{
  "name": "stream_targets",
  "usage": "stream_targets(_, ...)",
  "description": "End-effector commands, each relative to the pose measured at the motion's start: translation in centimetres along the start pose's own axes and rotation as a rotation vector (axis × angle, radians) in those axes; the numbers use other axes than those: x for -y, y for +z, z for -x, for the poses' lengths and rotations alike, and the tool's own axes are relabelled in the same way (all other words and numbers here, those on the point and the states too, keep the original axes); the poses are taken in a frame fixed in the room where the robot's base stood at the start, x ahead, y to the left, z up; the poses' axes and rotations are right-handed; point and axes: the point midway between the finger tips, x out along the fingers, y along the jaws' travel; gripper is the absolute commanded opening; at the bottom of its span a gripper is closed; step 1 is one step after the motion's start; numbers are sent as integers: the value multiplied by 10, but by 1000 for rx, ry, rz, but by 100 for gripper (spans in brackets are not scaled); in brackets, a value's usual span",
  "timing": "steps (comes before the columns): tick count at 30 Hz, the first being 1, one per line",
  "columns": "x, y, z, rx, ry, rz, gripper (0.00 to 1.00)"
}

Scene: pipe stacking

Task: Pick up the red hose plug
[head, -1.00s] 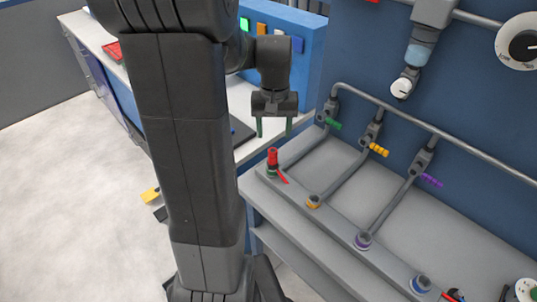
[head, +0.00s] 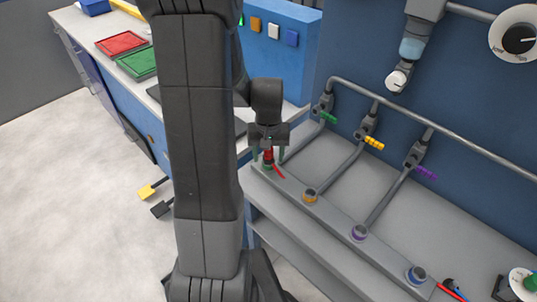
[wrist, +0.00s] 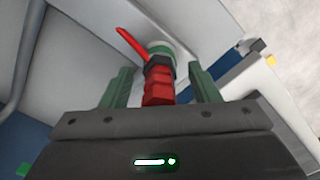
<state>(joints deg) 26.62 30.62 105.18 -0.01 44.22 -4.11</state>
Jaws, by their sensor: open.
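The red hose plug (head: 268,154) stands upright on the green-ringed port at the left end of the grey bench ledge. A thin red handle sticks out beside its base. My gripper (head: 268,158) is over the plug from above, its two green fingers on either side of it. In the wrist view the red plug (wrist: 158,84) lies between the open fingers of my gripper (wrist: 160,87), with visible gaps on both sides. The green-ringed port (wrist: 160,48) shows just beyond the plug.
Orange (head: 310,195), purple (head: 359,233) and blue (head: 417,274) ringed ports line the ledge to the right. Pipes with green (head: 328,118), yellow (head: 374,143) and purple (head: 426,173) valve handles run behind. Red (head: 121,43) and green (head: 138,64) trays sit on the far left counter.

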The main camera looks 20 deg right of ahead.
Motion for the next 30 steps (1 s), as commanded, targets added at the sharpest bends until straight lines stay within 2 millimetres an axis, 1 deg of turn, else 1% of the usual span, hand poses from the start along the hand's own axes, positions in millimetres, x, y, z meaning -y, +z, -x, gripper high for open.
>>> stream_targets(2,0,0,0,0,0,0,56)
stream_targets(3,0,0,0,0,0,0,54)
stream_targets(5,0,0,0,0,0,0,42)
stream_targets(6,0,0,0,0,0,0,34)
stream_targets(8,0,0,0,-1,0,0,22)
stream_targets(9,0,0,0,-1,0,0,14)
stream_targets(11,0,0,1,-1,0,0,3)
stream_targets(12,0,0,1,-1,0,0,0)
stream_targets(19,0,0,2,-2,0,0,0)
stream_targets(22,0,-1,8,-4,0,0,0)
stream_targets(26,0,-1,27,-7,1,0,0)
stream_targets(30,0,-1,55,-7,1,0,0)
